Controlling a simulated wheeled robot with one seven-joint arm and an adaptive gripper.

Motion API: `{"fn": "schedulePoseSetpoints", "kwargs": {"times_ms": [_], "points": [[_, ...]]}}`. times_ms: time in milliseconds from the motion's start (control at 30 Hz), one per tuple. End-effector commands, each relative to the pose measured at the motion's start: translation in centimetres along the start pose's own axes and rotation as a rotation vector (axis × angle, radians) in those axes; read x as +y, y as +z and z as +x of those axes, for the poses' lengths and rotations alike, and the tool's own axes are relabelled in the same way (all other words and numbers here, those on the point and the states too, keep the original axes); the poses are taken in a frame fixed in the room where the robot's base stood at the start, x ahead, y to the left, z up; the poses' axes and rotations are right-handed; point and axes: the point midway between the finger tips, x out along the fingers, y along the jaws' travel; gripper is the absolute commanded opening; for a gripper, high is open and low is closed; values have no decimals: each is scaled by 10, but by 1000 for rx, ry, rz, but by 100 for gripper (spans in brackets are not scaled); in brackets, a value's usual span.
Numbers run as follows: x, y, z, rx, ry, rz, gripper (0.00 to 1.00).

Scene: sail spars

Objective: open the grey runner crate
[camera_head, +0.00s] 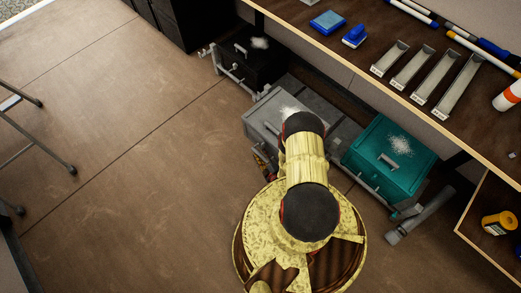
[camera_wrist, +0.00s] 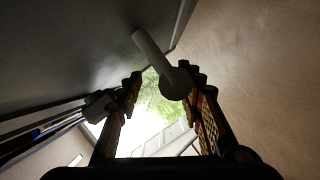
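The grey runner crate (camera_head: 262,122) stands on the floor between a black crate and a teal crate, partly hidden by my arm. White powder lies on its top. In the wrist view a large grey surface (camera_wrist: 70,45) fills the upper left, probably this crate. A pale grey bar (camera_wrist: 150,48) with a round end runs from it toward the gap between my fingers. My gripper (camera_wrist: 164,76) has its two fingers apart, with the bar's round end close to the right finger; I cannot tell if they touch. In the head view my gripper is mostly hidden beneath my arm, beside the crate's front.
The black crate (camera_head: 262,67) is behind left and the teal crate (camera_head: 375,170) at right. A bench (camera_head: 340,52) with metal trays (camera_head: 412,68), a blue sponge (camera_head: 328,22) and a brush (camera_head: 355,36) overhangs behind. Open floor (camera_head: 130,150) lies to the left.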

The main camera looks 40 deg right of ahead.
Motion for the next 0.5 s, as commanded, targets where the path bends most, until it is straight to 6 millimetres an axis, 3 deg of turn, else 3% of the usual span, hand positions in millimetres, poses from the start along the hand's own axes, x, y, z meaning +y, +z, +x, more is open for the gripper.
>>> {"fn": "schedulePoseSetpoints", "kwargs": {"times_ms": [267,367,400,433,500], "points": [[35,-19,-5,6,11,-2,37],[48,-26,-6,7,13,-5,52],[52,-28,-7,7,14,-5,49],[55,-30,-8,7,14,-5,40],[60,-34,-11,5,10,-4,37]]}}
